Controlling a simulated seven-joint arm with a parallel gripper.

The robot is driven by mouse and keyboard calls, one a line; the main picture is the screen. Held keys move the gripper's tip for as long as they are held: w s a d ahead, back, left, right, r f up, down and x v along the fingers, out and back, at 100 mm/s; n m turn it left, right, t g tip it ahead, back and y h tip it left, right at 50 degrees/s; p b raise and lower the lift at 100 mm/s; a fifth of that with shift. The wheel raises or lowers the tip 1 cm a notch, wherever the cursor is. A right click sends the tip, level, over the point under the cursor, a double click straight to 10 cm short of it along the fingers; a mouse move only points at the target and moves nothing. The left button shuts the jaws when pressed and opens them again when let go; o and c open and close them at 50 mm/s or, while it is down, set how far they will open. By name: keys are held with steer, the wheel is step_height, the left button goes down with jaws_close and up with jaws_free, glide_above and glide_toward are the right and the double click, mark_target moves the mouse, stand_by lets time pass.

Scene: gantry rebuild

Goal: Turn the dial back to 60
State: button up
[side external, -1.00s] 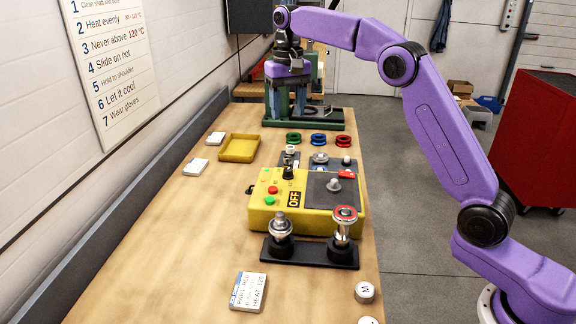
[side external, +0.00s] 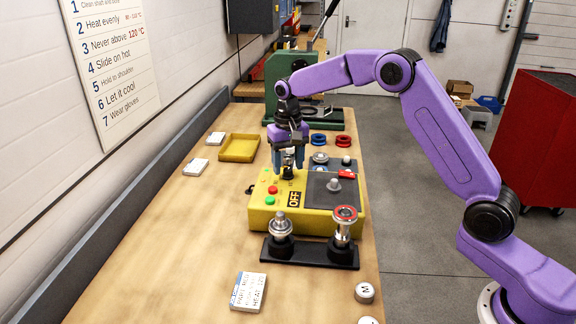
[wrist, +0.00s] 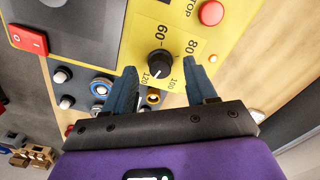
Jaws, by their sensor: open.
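The black dial (wrist: 160,64) is a round knob on the yellow control box (side external: 318,213). Printed numbers 60, 80, 100 and 120 surround it in the wrist view. A pale mark shows at the knob's lower edge towards the 120, but the exact setting is hard to read. My gripper (wrist: 160,72) is open, with one blue finger to the left of the dial and one to the right, apart from it in the picture. In the side external view, my gripper (side external: 288,166) points down just above the dial (side external: 288,173), partly hiding it.
A red STOP button (wrist: 211,13) and a red rocker switch (wrist: 28,40) sit on the box. A black stand with two metal posts (side external: 310,253) is in front. A green press (side external: 330,93) stands behind. The table's left side is mostly clear.

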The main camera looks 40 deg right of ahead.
steer(key=shift+f, duration=0.55)
steer(key=c, duration=1)
steer(key=shift+c, duration=0.2)
